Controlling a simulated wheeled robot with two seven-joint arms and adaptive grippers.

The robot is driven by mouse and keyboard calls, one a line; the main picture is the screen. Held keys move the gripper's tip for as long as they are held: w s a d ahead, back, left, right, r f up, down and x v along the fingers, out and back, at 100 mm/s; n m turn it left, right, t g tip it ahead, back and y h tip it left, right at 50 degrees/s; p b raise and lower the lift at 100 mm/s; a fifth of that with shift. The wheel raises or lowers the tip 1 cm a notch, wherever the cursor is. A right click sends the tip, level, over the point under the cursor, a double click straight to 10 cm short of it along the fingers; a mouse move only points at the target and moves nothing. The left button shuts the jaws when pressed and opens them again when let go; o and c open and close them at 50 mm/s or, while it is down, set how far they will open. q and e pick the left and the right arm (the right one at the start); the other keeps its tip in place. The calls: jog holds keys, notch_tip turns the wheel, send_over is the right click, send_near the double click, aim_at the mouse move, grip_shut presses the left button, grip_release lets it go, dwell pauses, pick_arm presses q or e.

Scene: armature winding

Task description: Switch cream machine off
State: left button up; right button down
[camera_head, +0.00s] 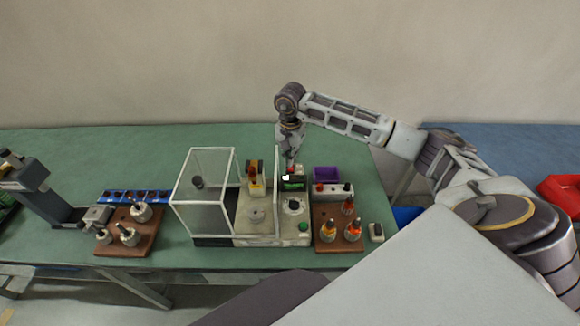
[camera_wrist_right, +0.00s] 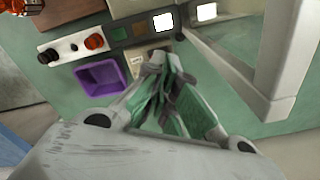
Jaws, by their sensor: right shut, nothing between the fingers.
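The cream machine (camera_head: 257,228) stands mid-table, with a clear framed guard (camera_head: 203,190) on its left part. Its right side carries a dark display with green text (camera_head: 293,184), a round dial (camera_head: 294,206) and a green button (camera_head: 303,227). A small red part (camera_head: 291,168) shows behind the display, just under my right gripper (camera_head: 290,160). That gripper points down at the machine's back right, shut and empty. In the right wrist view its closed fingers (camera_wrist_right: 164,75) are beside a beige labelled part (camera_wrist_right: 148,62); contact cannot be told. My left gripper is out of view.
A purple bin (camera_head: 327,174) and a control box with red and black knobs (camera_head: 333,190) stand right of the machine. Wooden boards with parts sit at left (camera_head: 127,243) and right (camera_head: 337,242). A grey machine (camera_head: 30,180) is at far left.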

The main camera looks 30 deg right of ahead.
aim_at(291, 168)
jog(key=shift+f+b, duration=1.2)
jog(key=shift+f, duration=0.3)
dwell(1.9)
jog(key=shift+r+p, duration=1.6)
jog(key=shift+r, duration=1.95)
jog(key=shift+s+f, duration=0.1)
